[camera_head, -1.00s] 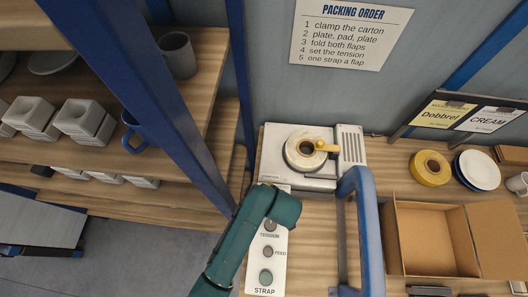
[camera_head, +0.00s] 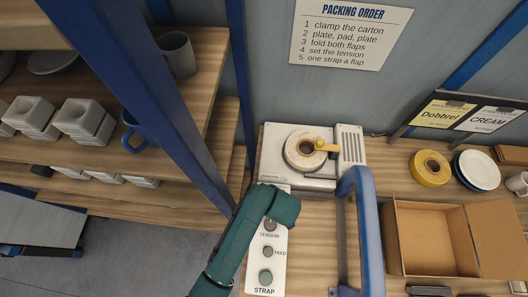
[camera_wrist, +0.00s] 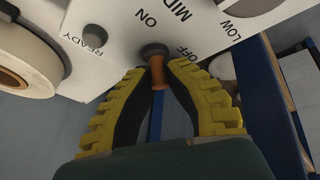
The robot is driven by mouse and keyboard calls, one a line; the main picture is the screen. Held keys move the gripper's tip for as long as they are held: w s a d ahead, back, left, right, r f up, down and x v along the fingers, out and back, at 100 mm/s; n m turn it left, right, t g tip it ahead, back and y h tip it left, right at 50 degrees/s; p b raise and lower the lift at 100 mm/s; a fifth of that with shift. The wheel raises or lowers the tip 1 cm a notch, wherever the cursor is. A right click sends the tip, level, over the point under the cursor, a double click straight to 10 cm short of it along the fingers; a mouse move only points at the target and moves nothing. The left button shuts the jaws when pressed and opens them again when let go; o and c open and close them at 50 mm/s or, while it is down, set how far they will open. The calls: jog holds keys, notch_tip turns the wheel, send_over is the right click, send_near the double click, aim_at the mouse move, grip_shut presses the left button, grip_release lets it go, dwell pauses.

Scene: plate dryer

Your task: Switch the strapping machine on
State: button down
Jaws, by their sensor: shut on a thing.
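The strapping machine (camera_head: 313,155) is a pale grey box at the back of the bench, with a tape reel and a yellow knob on top. Its white control panel (camera_head: 268,262) with TENSION, FEED and STRAP stands in front, partly behind my arm. In the wrist view, a small copper-coloured switch lever (camera_wrist: 158,76) sticks out of a dark round base between the ON and OFF labels. My gripper (camera_wrist: 159,68) has its yellow-and-black fingers shut around this lever. In the head view my arm hides the gripper and the switch. The READY lamp (camera_wrist: 95,36) looks dark.
A blue arched frame (camera_head: 361,230) stands just right of the panel. An open carton (camera_head: 433,240), a yellow tape roll (camera_head: 430,168) and plates (camera_head: 478,170) are further right. A blue shelf post (camera_head: 165,100) rises close on the left.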

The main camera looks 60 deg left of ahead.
jog(key=shift+d+f, duration=0.1)
jog(key=shift+w+d+g+y, duration=0.1)
jog(key=shift+w+g+y, duration=0.1)
jog(key=shift+g+y, duration=0.25)
jog(key=shift+w+d+f+m+g+y+b, duration=0.1)
jog(key=shift+w+d+m+g+y+b, duration=0.15)
jog(key=shift+g+y, duration=0.2)
jog(key=shift+w+m+g+y+b, duration=0.1)
jog(key=shift+m+g+y+b, duration=0.05)
jog(key=shift+g+y+b, duration=0.2)
jog(key=b, duration=0.1)
jog(key=g+y+b, duration=0.2)
jog(key=shift+w+d+f+m+b, duration=0.1)
jog(key=shift+w+d+m+b, duration=0.2)
jog(key=shift+g+y+b, duration=0.35)
jog(key=shift+g+b, duration=0.2)
jog(key=shift+w, duration=0.1)
jog(key=c, duration=1.1)
grip_release()
jog(key=shift+o, duration=0.3)
